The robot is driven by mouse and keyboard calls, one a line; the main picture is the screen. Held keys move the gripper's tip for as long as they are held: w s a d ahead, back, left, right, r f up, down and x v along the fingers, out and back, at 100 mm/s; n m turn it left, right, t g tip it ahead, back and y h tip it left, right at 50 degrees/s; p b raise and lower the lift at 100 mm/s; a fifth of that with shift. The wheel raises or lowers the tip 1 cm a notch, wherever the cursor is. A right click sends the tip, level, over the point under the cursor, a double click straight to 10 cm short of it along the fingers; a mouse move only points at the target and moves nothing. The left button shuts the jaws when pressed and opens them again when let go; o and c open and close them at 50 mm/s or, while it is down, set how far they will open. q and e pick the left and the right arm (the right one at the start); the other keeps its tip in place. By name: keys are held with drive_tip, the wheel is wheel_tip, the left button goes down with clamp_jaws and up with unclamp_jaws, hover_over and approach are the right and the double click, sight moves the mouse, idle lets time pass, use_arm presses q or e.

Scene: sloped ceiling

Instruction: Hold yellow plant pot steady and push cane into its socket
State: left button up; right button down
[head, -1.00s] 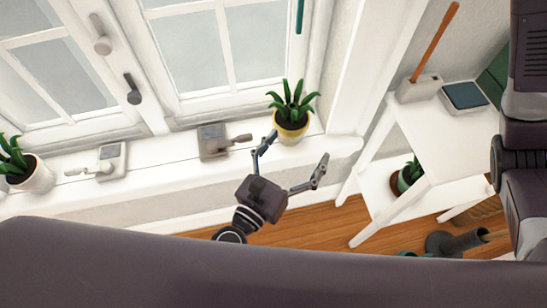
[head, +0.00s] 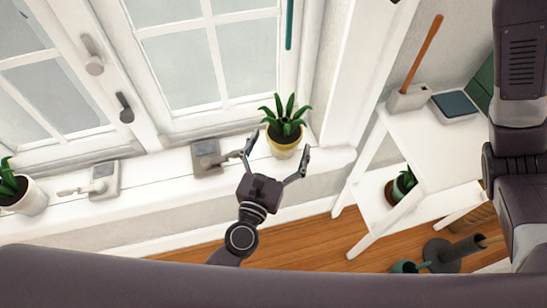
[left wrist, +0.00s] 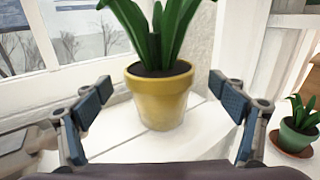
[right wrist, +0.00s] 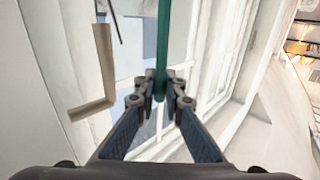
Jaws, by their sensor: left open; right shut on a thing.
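The yellow plant pot (head: 284,149) with a green leafy plant stands upright on the white windowsill. My left gripper (head: 279,151) is open, with one finger on each side of the pot's near part. In the left wrist view the pot (left wrist: 160,100) sits between and beyond the fingertips, with gaps on both sides. The cane (head: 289,24) is a thin green rod above and behind the plant. In the right wrist view my right gripper (right wrist: 161,88) is shut on the cane (right wrist: 162,45). A dark stub shows among the leaves; I cannot tell if it is the socket.
Window latches (head: 207,156) and (head: 104,179) stand on the sill left of the pot, with a white pot (head: 30,202) at far left. A white shelf unit (head: 440,135) stands at right, holding a green pot. A watering can (head: 440,256) is on the floor.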

sight(290, 3)
use_arm(q)
drive_tip(key=shift+x, duration=1.35)
drive_tip(key=shift+c, duration=0.4)
drive_tip(key=c, duration=1.8)
use_arm(e)
drive_tip(key=shift+f, duration=0.1)
wheel_tip(290, 3, down, 13)
drive_tip(key=shift+r, duration=0.15)
